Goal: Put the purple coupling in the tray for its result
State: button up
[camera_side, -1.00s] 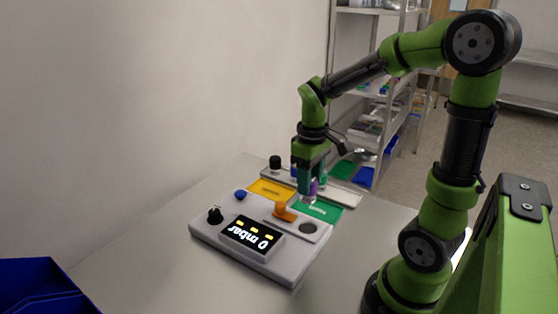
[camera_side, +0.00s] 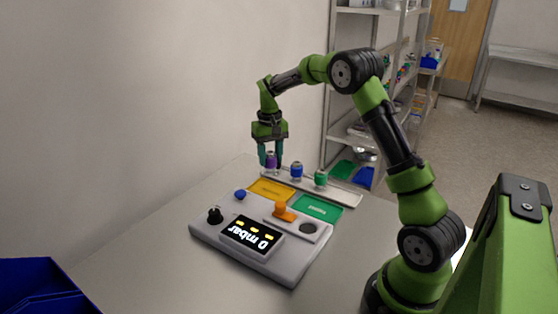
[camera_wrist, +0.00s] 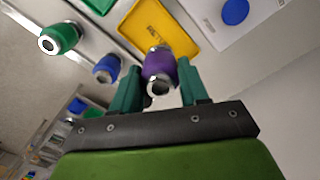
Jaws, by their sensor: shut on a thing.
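The purple coupling (camera_side: 271,160) is between the fingers of my gripper (camera_side: 270,164), which is shut on it. In the wrist view the purple coupling (camera_wrist: 159,68) sits upright between the two teal fingers (camera_wrist: 158,84). It is over the left end of the pale rack (camera_side: 345,198); whether it touches the rack I cannot tell. The yellow tray (camera_side: 270,189) lies in front of the rack, and the green tray (camera_side: 318,208) lies to its right.
A blue coupling (camera_side: 296,171) and a green coupling (camera_side: 320,179) stand on the rack right of my gripper.

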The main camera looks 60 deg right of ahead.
aim_at(270, 170)
jog(key=shift+f, duration=3.4)
jog(key=shift+f, duration=0.15)
jog(key=o, duration=1.2)
jog(key=shift+o, duration=0.2)
